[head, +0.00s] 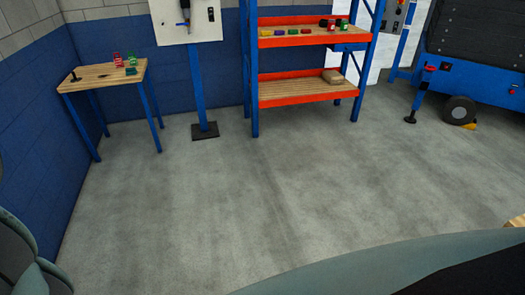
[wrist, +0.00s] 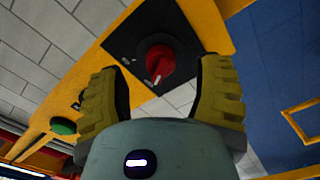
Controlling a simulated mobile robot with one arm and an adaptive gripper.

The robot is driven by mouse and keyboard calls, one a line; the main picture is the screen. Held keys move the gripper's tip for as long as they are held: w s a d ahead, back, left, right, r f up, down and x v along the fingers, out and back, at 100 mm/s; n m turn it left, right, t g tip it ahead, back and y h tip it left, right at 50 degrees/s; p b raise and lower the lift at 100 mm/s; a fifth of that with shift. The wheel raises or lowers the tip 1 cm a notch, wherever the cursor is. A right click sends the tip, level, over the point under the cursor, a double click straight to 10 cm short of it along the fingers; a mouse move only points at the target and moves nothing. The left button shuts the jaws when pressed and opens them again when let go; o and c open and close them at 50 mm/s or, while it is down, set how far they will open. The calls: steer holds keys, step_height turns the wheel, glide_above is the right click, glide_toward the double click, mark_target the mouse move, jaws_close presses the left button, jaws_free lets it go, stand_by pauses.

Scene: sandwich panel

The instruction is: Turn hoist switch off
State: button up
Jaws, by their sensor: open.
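A red rotary switch knob (wrist: 160,62) sits on a black plate (wrist: 125,44) on a yellow panel (wrist: 96,62) in the wrist view. The knob has a white mark near its lower edge. I take it for the hoist switch; no label can be read. My gripper (wrist: 160,78) has its two yellow fingers open, one on each side of the knob in the picture. No contact shows, and the depth between fingertips and knob cannot be told. The head view shows neither the knob nor my gripper's fingers.
A green button (wrist: 63,126) is on the same yellow panel. In the head view, a small table (head: 95,78), a white panel on a post (head: 198,85) and an orange-shelved rack (head: 310,98) stand along the wall. The floor (head: 250,200) before them is clear.

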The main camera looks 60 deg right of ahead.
steer(key=v, duration=0.9)
steer(key=shift+d, duration=0.15)
